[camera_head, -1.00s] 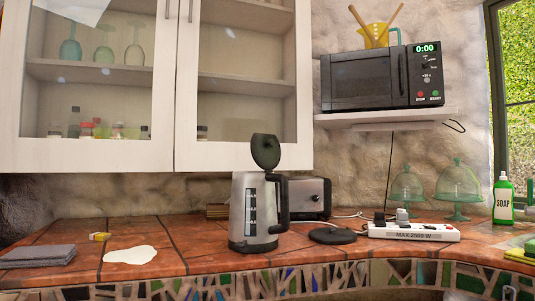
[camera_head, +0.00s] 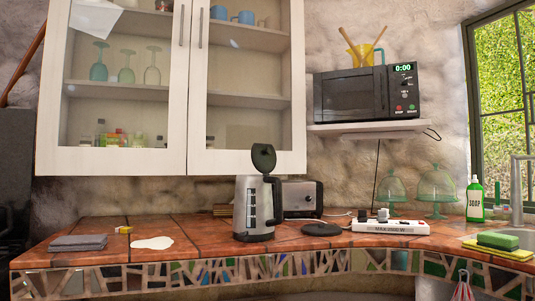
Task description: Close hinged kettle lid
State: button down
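The kettle (camera_head: 241,209) stands upright on the tiled counter, near the middle of the picture. It has a silver body and a dark handle (camera_head: 277,205) on its right side. Its dark lid (camera_head: 264,157) is hinged open and stands up above the body. My gripper is not in view, so its distance from the kettle and its state cannot be seen.
A toaster (camera_head: 302,197) stands behind the kettle to the right. A round black base (camera_head: 305,230) and a power strip (camera_head: 390,227) lie to the right. Folded grey cloth (camera_head: 78,243) and a white puddle (camera_head: 152,243) lie left. Cabinets (camera_head: 176,120) hang above.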

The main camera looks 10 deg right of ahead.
aim_at(263, 156)
jog(key=u, duration=0.7)
jog(key=i, duration=0.65)
jog(key=z, duration=0.35)
